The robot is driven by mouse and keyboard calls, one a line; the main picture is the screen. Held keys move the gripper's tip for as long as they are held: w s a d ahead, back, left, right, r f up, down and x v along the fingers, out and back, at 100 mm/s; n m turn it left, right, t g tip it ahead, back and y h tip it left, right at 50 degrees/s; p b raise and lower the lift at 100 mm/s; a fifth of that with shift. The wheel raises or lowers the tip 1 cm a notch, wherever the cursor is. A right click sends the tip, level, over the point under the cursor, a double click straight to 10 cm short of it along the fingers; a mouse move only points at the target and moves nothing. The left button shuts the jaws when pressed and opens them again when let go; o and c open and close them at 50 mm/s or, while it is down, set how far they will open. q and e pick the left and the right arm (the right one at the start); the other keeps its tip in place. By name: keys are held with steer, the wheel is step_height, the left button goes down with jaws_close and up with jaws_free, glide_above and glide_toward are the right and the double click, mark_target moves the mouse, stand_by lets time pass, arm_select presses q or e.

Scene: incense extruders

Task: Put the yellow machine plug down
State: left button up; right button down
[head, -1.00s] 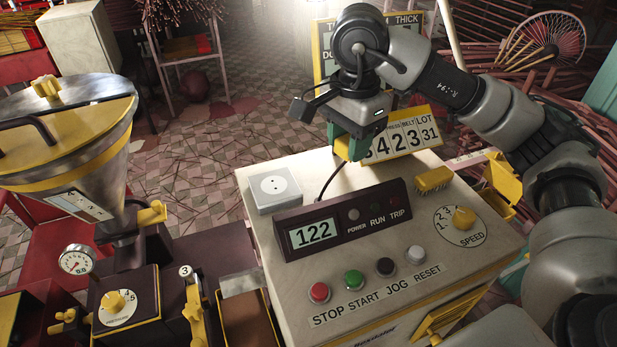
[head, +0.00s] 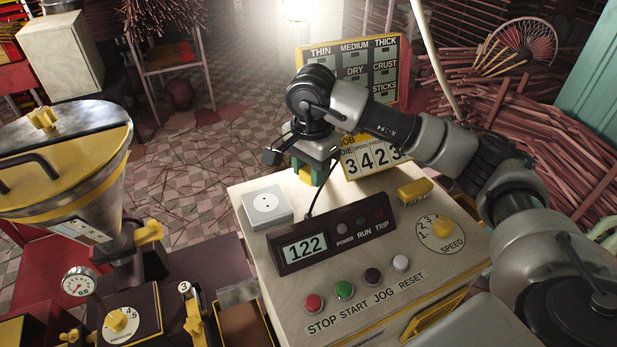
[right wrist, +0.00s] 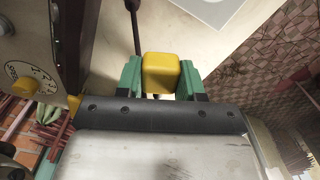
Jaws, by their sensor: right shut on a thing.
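My right gripper (head: 312,174) is shut on the yellow machine plug (right wrist: 160,73). In the right wrist view the plug sits between the two green fingers (right wrist: 160,78). In the head view only a small yellow part of the plug (head: 305,175) shows beside the green fingers. A dark cord (head: 325,195) runs from the plug down behind the display. The gripper hangs over the back edge of the pale machine cabinet (head: 240,190), to the right of and behind the white socket box (head: 266,206). Whether the plug touches the cabinet top cannot be told. My left gripper is not in view.
A dark display panel (head: 305,247) reading 122 stands on the cabinet. A yellow brush-like block (head: 415,190) and a number sign (head: 372,157) stand right of the gripper. A metal hopper (head: 65,165) stands at the left. Cabinet top between socket box and gripper looks clear.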

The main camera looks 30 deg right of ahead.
mark_target(309, 199)
steer(key=shift+w+a+f, duration=0.15)
steer(key=shift+f, duration=0.05)
step_height(309, 199, down, 4)
steer(key=shift+r+p, duration=0.1)
steer(key=shift+p, duration=0.85)
steer(key=shift+f+b, duration=0.75)
steer(key=shift+b, duration=0.15)
steer(key=c, duration=0.7)
jaws_free()
steer(key=shift+r, duration=0.1)
